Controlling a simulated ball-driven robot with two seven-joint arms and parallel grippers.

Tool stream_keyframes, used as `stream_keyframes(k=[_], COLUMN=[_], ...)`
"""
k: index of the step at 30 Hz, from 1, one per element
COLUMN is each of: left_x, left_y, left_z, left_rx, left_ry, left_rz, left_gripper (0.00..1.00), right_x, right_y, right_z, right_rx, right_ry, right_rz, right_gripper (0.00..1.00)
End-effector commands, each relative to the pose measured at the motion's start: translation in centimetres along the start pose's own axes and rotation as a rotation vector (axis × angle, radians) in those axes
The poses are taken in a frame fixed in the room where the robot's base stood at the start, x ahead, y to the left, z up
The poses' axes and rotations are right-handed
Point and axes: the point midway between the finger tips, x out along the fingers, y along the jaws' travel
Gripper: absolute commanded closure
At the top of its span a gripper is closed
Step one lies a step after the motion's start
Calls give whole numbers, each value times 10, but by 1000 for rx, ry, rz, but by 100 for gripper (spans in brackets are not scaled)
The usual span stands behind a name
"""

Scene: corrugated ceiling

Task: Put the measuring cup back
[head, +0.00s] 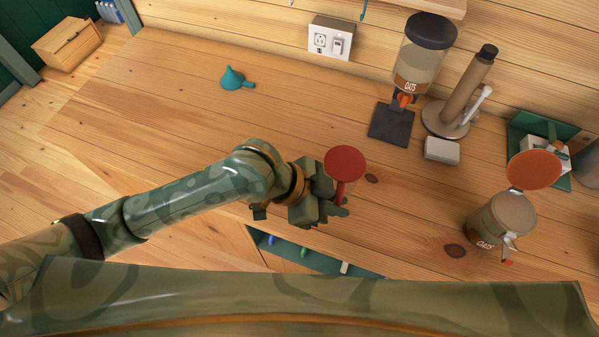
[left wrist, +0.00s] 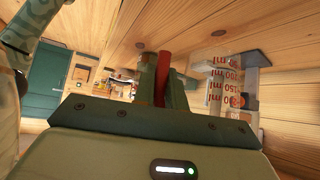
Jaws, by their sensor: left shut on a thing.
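The measuring cup (head: 345,162) appears in the head view as a red round head on a thin red handle. My left gripper (head: 335,204) is shut on its handle, above the near part of the wooden counter. The red handle (left wrist: 163,75) also shows upright between the fingers in the left wrist view. The round head is not clear in that view. My right gripper is not in view.
An oats dispenser (head: 418,62) and a paper-towel stand (head: 466,95) stand at the back. An oats container (head: 487,222) stands near right. A clear vessel with red markings (left wrist: 228,88) shows right. An open drawer (head: 268,255) lies below.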

Motion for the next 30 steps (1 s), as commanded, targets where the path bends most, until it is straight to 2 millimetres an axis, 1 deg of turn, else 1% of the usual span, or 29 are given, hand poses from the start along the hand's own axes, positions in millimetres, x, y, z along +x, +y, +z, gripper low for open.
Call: stream_keyframes(k=[1, 3, 5, 6, 8, 15, 18, 21, 26, 28, 30], left_x=[-2, 1, 2, 2, 1, -11, -3, 1, 4, 6, 15], left_y=[8, 16, 18, 15, 7, -43, -56, -66, -74, -78, -77], left_z=[-7, -8, -5, 0, 12, 69, 94, 112, 125, 133, 140], left_rx=[45, 88, 108, 114, 116, 110, 110, 112, 116, 115, 113], left_ry=[0, 5, 7, 7, 6, 8, 9, 10, 11, 10, 11], left_rz=[39, 83, 105, 111, 113, 112, 113, 113, 113, 114, 115], left_gripper=[100, 100, 100, 100, 100, 100, 100, 100, 100, 100, 100], right_x=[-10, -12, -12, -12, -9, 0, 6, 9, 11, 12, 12], right_y=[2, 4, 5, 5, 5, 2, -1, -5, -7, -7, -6], right_z=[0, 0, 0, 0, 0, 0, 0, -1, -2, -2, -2], right_rx=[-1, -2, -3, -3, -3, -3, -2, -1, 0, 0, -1], right_ry=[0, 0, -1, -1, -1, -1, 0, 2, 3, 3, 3], right_rz=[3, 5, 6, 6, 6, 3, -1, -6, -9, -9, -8], right_gripper=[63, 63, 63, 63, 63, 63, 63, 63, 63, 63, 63])
